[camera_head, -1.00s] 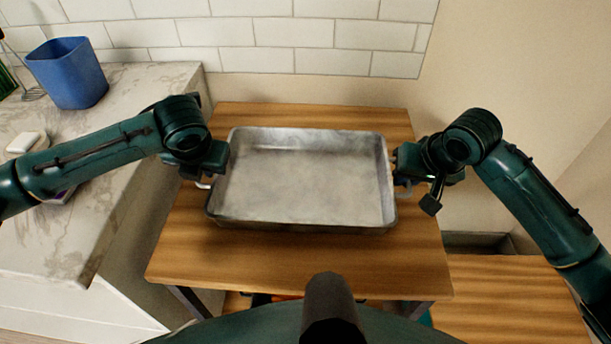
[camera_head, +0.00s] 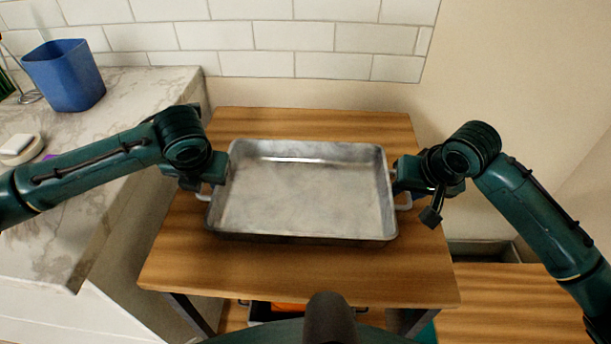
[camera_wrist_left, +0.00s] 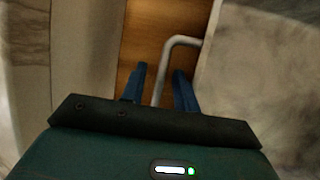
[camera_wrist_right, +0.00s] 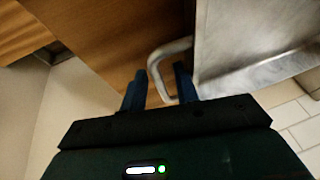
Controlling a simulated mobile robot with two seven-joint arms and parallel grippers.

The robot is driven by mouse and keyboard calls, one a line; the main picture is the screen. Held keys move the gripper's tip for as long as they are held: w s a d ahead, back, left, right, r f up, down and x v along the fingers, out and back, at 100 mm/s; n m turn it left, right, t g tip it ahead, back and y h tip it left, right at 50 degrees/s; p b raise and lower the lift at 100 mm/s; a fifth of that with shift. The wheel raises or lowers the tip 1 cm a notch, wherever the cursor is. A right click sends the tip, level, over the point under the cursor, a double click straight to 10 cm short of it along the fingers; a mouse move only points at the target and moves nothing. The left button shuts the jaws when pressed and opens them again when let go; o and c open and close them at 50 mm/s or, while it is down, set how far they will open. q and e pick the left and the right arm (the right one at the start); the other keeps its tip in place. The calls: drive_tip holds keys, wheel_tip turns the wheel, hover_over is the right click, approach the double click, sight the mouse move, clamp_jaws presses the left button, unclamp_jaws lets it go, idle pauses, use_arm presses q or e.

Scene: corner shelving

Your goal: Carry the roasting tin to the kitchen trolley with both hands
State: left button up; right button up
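The grey metal roasting tin (camera_head: 300,200) sits level over the wooden top of the trolley (camera_head: 300,270) and looks to rest on it. It is empty. My left gripper (camera_head: 213,186) is at the tin's left handle. In the left wrist view its fingers (camera_wrist_left: 160,88) stand on both sides of the handle (camera_wrist_left: 185,41), with small gaps. My right gripper (camera_head: 400,190) is at the right handle. In the right wrist view its fingers (camera_wrist_right: 160,88) likewise straddle the handle (camera_wrist_right: 170,50), with gaps. Both look open. Contact under the tin is hidden.
A marble counter (camera_head: 110,190) stands to the left, with a blue bin (camera_head: 65,77) and soap on a dish (camera_head: 20,147). A tiled wall (camera_head: 290,40) is behind. Another wooden surface (camera_head: 500,300) lies lower right. An orange thing (camera_head: 290,306) shows beneath the top.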

drive_tip(key=shift+s+r, duration=0.1)
drive_tip(key=shift+r, duration=0.2)
use_arm(q)
drive_tip(key=v, duration=1.1)
drive_tip(key=shift+r, duration=0.25)
use_arm(e)
drive_tip(key=v, duration=1.1)
drive_tip(key=shift+r, duration=0.25)
use_arm(q)
drive_tip(key=shift+s, duration=0.1)
use_arm(e)
drive_tip(key=shift+s+d, duration=0.1)
